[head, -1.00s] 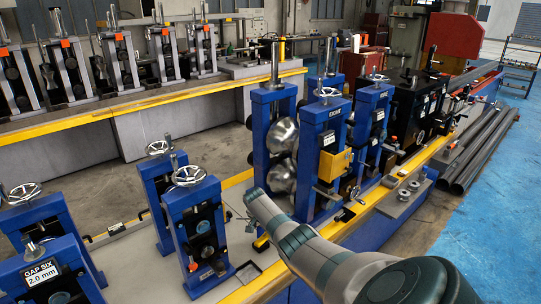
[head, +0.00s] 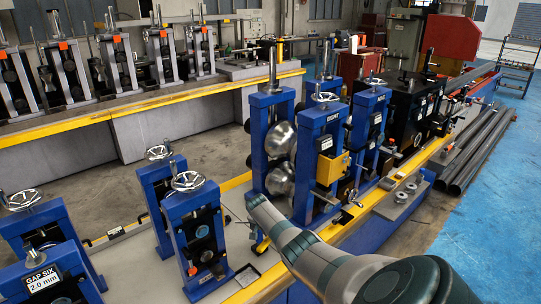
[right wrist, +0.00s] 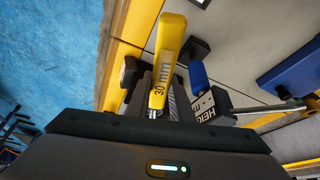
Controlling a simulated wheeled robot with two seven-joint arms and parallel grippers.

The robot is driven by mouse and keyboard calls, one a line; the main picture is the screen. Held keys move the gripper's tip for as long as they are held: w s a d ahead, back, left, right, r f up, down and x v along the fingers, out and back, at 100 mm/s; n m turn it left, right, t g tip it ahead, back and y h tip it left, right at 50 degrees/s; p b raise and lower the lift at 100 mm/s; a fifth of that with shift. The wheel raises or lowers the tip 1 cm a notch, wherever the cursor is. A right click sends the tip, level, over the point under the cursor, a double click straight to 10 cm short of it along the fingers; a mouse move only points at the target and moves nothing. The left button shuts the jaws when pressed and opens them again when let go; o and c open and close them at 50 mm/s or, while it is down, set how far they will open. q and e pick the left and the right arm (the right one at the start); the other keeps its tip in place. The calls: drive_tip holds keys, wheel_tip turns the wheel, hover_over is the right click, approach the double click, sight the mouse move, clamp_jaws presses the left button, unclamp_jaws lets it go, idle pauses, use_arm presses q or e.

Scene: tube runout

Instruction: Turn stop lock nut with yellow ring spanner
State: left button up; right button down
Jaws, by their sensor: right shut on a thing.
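The yellow ring spanner (right wrist: 170,50), marked 30 mm, shows in the right wrist view. It reaches away from my right gripper (right wrist: 156,105), which is shut on its near end. The spanner's far end is at the top of that view. I cannot make out the stop lock nut in either view. My left gripper is not in view.
Blue roll stands (head: 197,235) line the yellow-edged bench. A stand labelled GAP SIX 2.0 mm (head: 45,281) is at the lower left. Dark tubes (head: 485,150) lie at the right. In the right wrist view a blue-handled part (right wrist: 197,73) is close beside the spanner.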

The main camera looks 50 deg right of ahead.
drive_tip(key=shift+w+d+r, duration=0.1)
drive_tip(key=shift+d+r, duration=0.05)
drive_tip(key=shift+r, duration=0.2)
drive_tip(key=shift+r+p, duration=0.3)
drive_tip(key=shift+p, duration=0.4)
idle(0.4)
idle(0.5)
drive_tip(key=shift+s+d+f+n, duration=0.1)
drive_tip(key=shift+s+n, duration=0.5)
drive_tip(key=shift+s, duration=0.05)
drive_tip(key=s+d+n+t+y+b, duration=0.2)
drive_tip(key=s+d+n+t, duration=0.1)
drive_tip(key=s+d+n, duration=0.3)
drive_tip(key=s+n, duration=0.2)
drive_tip(key=n, duration=0.2)
drive_tip(key=shift+s+t, duration=0.15)
drive_tip(key=shift+t, duration=0.15)
